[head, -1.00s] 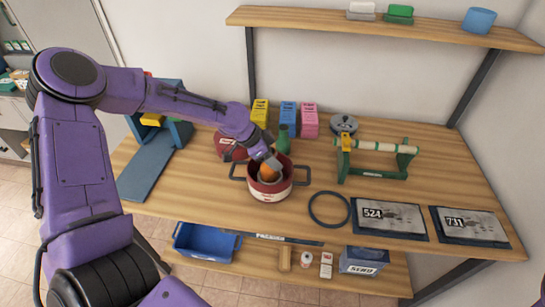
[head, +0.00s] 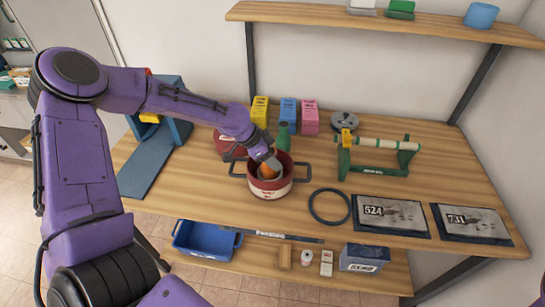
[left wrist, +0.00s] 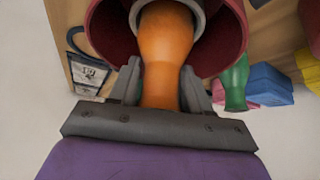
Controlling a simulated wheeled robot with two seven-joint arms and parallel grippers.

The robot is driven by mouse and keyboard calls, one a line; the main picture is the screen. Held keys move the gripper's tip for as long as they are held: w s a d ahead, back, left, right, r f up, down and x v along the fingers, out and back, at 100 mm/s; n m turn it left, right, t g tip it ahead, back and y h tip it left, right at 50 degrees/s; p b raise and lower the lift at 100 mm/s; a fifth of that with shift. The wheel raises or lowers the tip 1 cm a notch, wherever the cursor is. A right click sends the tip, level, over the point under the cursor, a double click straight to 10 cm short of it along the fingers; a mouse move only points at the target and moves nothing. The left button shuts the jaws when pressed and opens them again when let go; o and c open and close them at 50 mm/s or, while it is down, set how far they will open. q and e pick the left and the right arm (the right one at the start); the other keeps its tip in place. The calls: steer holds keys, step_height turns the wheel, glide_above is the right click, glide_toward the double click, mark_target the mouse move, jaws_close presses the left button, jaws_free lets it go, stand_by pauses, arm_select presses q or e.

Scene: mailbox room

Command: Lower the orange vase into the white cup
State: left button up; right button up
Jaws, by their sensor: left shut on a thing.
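The orange vase (left wrist: 165,55) is between the fingers of my left gripper (left wrist: 160,85), which is shut on it. In the head view my left gripper (head: 270,163) reaches down into a red pot (head: 270,188) with dark handles, and only a little of the orange vase (head: 265,171) shows. The white cup (left wrist: 198,12) shows in the left wrist view as a pale rim around the vase's far end, inside the pot. How deep the vase sits in the cup is hidden. My right gripper is out of view.
A dark ring (head: 329,206) lies right of the pot. A green bottle (head: 283,136) and a red lid-like thing (head: 229,147) stand behind it. A green stand with a pale roller (head: 378,145) is to the right. Bare table shows in front of the pot.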

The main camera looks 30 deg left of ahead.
arm_select(q)
steer(key=shift+f+b, duration=0.6)
steer(key=shift+f, duration=0.3)
stand_by(0.4)
steer(key=o, duration=1.3)
steer(key=shift+c, duration=0.2)
steer(key=shift+r, duration=0.1)
steer(key=v, duration=1)
steer(key=shift+r, duration=0.2)
